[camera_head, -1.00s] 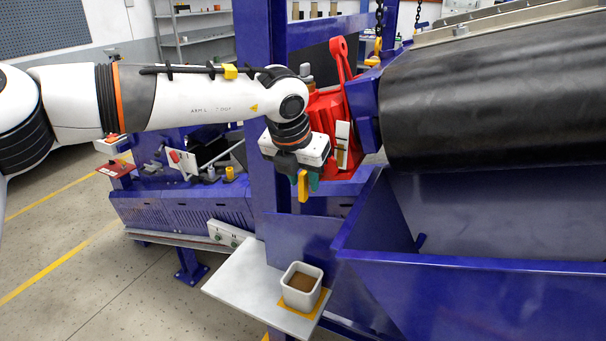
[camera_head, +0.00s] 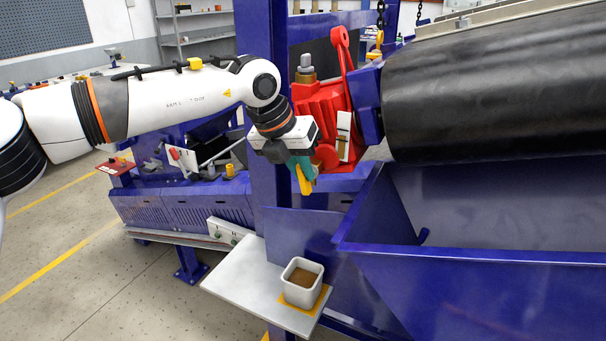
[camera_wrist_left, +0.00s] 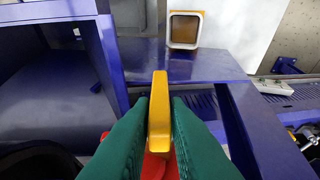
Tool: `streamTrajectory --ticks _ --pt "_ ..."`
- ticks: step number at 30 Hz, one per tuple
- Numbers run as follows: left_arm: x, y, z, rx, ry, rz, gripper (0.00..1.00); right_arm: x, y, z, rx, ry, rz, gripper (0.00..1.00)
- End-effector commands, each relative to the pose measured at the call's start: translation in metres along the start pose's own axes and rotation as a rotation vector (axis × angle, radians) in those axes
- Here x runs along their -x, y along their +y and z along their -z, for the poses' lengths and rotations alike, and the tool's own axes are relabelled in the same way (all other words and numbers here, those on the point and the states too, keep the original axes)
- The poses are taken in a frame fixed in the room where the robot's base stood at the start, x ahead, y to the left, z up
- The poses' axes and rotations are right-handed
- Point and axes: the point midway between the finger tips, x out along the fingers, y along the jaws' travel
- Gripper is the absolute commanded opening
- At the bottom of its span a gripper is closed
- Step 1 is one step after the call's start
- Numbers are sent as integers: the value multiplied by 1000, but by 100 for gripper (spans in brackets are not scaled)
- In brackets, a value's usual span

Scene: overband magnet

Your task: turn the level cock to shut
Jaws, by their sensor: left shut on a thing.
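The level cock's yellow handle (camera_head: 304,181) hangs below the red gear unit (camera_head: 318,105) in the head view, tilted a little with its lower end to the right. In the left wrist view the yellow handle (camera_wrist_left: 158,112) stands between two green fingers, with red metal behind it. My left gripper (camera_head: 300,170) is shut on the handle, and its fingers touch both sides. The cock's body is mostly hidden behind the gripper and the handle. My right gripper is in neither view.
A white square cup (camera_head: 301,269) with brown contents stands on a grey shelf (camera_head: 244,281) below. A blue post (camera_head: 262,60) stands just behind my left arm. A black drum (camera_head: 490,95) and blue hopper (camera_head: 470,262) fill the right side.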

Motion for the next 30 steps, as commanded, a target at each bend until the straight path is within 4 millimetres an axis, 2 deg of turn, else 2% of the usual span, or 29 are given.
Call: streamTrajectory --ticks 1,6,30 --pt "-4 -4 -1 23 2 -44 0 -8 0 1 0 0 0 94" --pt "-4 -8 -1 85 2 -193 0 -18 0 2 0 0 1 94" --pt "-13 -23 -4 374 3 -891 0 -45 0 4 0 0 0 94"
